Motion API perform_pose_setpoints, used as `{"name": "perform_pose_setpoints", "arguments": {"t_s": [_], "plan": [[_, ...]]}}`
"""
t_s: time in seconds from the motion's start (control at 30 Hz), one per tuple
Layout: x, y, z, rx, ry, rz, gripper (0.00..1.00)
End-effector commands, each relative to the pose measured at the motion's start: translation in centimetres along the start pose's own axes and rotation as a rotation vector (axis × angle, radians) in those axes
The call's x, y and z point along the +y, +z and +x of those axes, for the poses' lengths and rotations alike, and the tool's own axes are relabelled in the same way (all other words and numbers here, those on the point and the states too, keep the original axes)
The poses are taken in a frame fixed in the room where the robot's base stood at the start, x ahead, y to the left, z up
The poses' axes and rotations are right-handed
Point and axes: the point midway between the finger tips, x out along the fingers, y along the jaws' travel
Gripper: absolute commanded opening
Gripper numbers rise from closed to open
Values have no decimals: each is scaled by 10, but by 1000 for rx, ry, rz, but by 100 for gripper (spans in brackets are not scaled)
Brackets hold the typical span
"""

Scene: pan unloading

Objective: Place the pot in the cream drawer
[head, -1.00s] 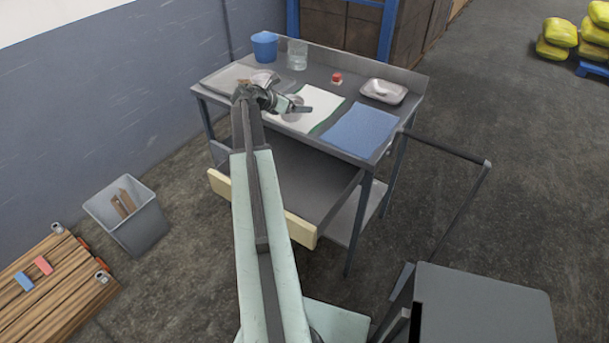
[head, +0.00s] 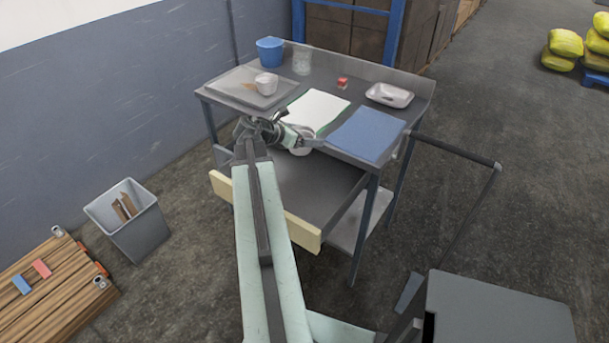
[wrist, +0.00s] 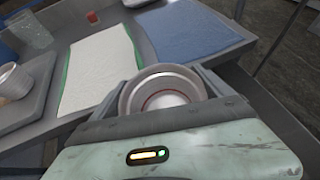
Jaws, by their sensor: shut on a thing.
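The pot (head: 301,147) is a small, round, pale metal vessel. My gripper (head: 299,140) is shut on it, with a finger on either side. In the wrist view the pot (wrist: 160,93) sits between the fingers, its open top facing the camera and a reddish ring inside. The cream drawer (head: 304,231) is pulled out under the tabletop, its grey floor bare where visible. My arm hides part of its front and left side. In the head view, the pot appears near the table's front edge, over the drawer's rear; its exact height is unclear.
The table (head: 230,105) carries a white cloth (head: 318,108), blue mat (head: 367,135), tray with white cup (head: 266,84), blue bucket (head: 270,52), glass (head: 302,61), red item (head: 342,82) and white dish (head: 390,95). A grey bin (head: 135,225) stands at left.

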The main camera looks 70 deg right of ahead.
Motion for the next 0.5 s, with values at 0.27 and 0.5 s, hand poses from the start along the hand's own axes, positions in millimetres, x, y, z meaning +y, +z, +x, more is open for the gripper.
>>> {"name": "perform_pose_setpoints", "arguments": {"t_s": [0.27, 0.5], "plan": [[0, -78, 42, 0, 1, -1, 47], [1, -85, 46, 0, 1, -1, 47]]}}
